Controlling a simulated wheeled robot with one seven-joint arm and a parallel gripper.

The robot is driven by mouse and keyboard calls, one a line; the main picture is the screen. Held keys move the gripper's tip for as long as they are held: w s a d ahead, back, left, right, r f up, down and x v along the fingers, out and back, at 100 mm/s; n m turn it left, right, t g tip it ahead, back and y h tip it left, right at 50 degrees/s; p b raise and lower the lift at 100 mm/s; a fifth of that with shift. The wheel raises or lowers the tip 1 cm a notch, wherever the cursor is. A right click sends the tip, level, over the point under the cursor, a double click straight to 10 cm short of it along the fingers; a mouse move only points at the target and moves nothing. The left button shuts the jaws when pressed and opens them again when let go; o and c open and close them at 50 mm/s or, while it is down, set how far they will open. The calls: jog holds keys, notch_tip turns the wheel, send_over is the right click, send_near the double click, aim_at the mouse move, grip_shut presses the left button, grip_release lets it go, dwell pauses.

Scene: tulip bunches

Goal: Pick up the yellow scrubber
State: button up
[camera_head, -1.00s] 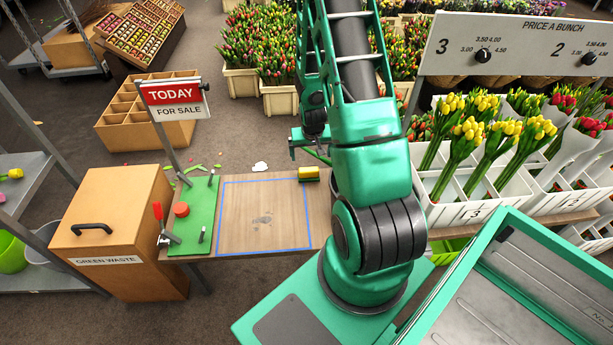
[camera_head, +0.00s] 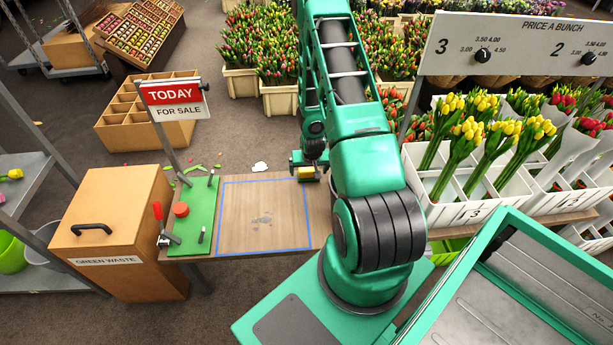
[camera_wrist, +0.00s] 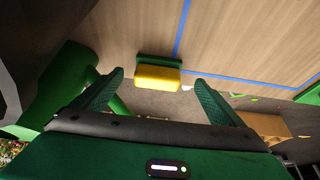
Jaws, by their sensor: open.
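The yellow scrubber (camera_head: 306,174) is a small yellow block with a dark green side, lying at the back right of the wooden bench top (camera_head: 262,236). It also shows in the wrist view (camera_wrist: 157,78), between and ahead of the fingers. My gripper (camera_head: 306,160) is at the scrubber's far side in the head view and hides part of it. In the wrist view my gripper (camera_wrist: 158,84) is open, one finger to each side of the scrubber, with gaps between. Whether the fingertips reach down beside it I cannot tell.
Blue tape marks a square on the bench top, left of the scrubber. A green board (camera_head: 195,215) with a red button and short posts lies further left. White crates of tulips (camera_head: 470,205) stand at the right.

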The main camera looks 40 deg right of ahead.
aim_at(309, 172)
jog(key=shift+x, duration=2.35)
jog(key=shift+d+r, duration=0.15)
jog(key=shift+d, duration=0.05)
jog(key=c, duration=1.2)
jog(key=shift+o, duration=0.2)
jog(key=shift+r, duration=0.9)
jog(key=shift+a+r, duration=0.3)
jog(key=shift+r, duration=0.6)
jog(key=s+a, duration=0.1)
jog(key=a, duration=0.4)
jog(key=s+a, duration=0.1)
jog(key=a, duration=0.5)
jog(key=s+a, duration=0.1)
jog(key=a, duration=0.5)
jog(key=shift+s, duration=0.25)
